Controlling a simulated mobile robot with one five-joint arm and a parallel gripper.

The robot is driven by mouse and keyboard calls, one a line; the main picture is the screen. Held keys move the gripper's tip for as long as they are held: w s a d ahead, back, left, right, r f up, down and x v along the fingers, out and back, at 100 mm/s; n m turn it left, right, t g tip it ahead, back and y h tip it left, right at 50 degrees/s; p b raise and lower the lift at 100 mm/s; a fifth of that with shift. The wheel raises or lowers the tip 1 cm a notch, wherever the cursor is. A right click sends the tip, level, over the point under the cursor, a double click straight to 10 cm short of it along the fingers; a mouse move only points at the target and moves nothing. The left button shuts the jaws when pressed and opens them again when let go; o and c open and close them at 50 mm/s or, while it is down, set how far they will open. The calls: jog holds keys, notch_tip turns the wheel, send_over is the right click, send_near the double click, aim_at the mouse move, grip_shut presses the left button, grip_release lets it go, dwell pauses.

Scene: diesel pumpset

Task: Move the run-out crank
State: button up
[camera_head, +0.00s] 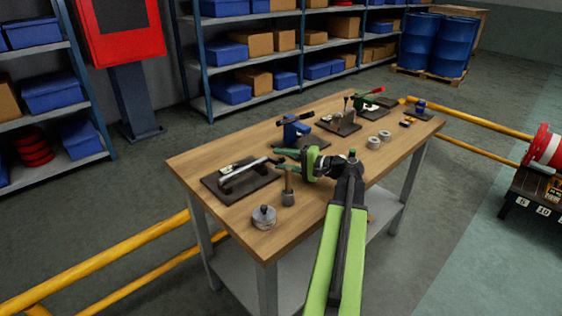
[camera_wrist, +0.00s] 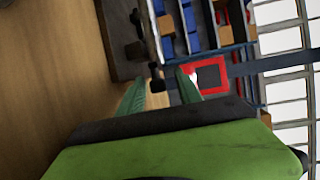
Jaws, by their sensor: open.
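What looks like the run-out crank (camera_head: 243,168) is a pale bar with a dark end, mounted on a dark base plate (camera_head: 221,193) at the near left of the wooden workbench. In the wrist view the crank bar (camera_wrist: 151,32) runs down from the top to a black end. My gripper (camera_head: 275,159) is open and empty, its green fingers pointing left at the crank's dark end. In the wrist view that black end lies ahead of and roughly between the fingertips of my gripper (camera_wrist: 160,88). I cannot tell whether they touch.
A round metal part (camera_head: 264,217) and a wooden-handled tool (camera_head: 288,190) stand near the front edge. A blue vise-like device (camera_head: 294,130) is just behind my gripper. Other fixtures and pale rings (camera_head: 374,142) occupy the right of the bench. Yellow rails (camera_head: 130,262) run beside it.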

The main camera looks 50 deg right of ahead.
grip_shut()
jog(key=shift+r, duration=0.1)
dwell(0.3)
